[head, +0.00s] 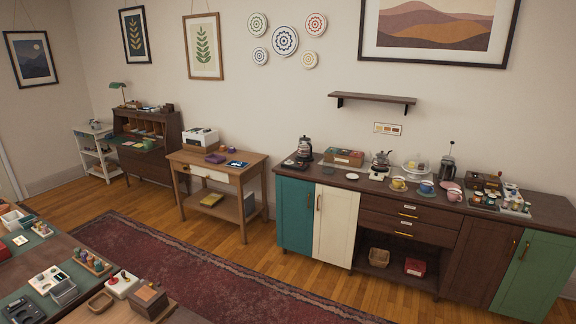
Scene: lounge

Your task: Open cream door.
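The cream door (336,226) is on the front of the long dark wood sideboard, in the right half of the head view. It looks closed and flush with the front. A small upright brass handle (318,202) sits near its upper left edge. The teal door (295,215) is directly to its left, also closed, with its own brass handle near the cream door. Neither of my grippers is in view.
Dark drawers (408,212) and an open shelf with a basket (379,257) lie right of the cream door. A green door (533,275) is at the far right. A red rug (200,270) and a cluttered table (90,265) lie in front. Wooden floor (285,268) before the sideboard is clear.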

